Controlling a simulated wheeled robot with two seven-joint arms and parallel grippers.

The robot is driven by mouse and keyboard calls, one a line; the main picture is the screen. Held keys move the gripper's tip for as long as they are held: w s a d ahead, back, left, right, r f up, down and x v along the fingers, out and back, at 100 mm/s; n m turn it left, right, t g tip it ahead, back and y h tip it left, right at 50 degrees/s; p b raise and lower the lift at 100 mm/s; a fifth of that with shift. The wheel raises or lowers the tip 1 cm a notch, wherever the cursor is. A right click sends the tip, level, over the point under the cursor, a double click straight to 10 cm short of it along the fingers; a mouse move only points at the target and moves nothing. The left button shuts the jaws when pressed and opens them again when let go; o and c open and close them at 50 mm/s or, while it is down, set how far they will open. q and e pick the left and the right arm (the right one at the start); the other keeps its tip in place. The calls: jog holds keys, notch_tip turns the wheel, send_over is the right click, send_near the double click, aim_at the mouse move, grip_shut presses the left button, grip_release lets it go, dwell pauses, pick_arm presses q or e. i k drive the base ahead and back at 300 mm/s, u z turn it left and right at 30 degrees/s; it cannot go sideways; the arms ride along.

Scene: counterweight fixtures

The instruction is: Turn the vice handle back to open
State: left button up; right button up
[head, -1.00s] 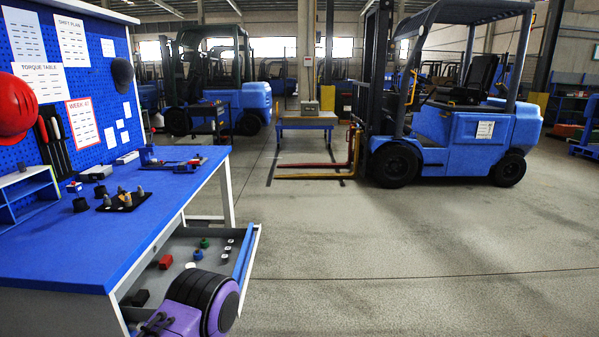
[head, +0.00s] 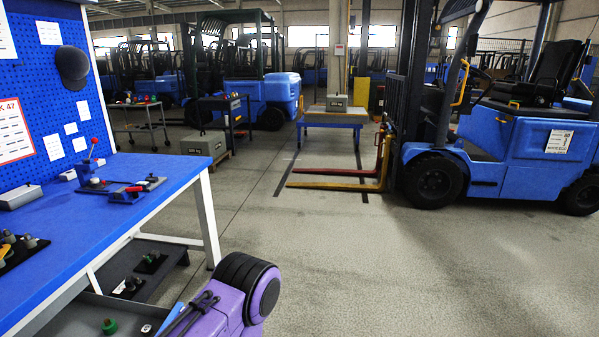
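A small red vice (head: 127,194) sits on the blue workbench (head: 110,240), near its far right end. A dark part with small knobs extends from it toward the right edge. Its jaws and the exact handle angle are too small to tell. A purple link of my own arm (head: 225,303) shows at the bottom, in front of the bench and well short of the vice. I make out no fingertips of either gripper.
An open drawer (head: 109,327) with a green-topped piece lies under the bench, beside my arm. A dark tray of small parts (head: 18,248) is at the bench's left. A forklift (head: 480,145) stands right, forks pointing left. The floor between is clear.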

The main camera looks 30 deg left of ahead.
aim_at(134, 190)
jog(key=u, duration=0.5)
jog(key=i, duration=2.3)
jog(key=u, duration=0.95)
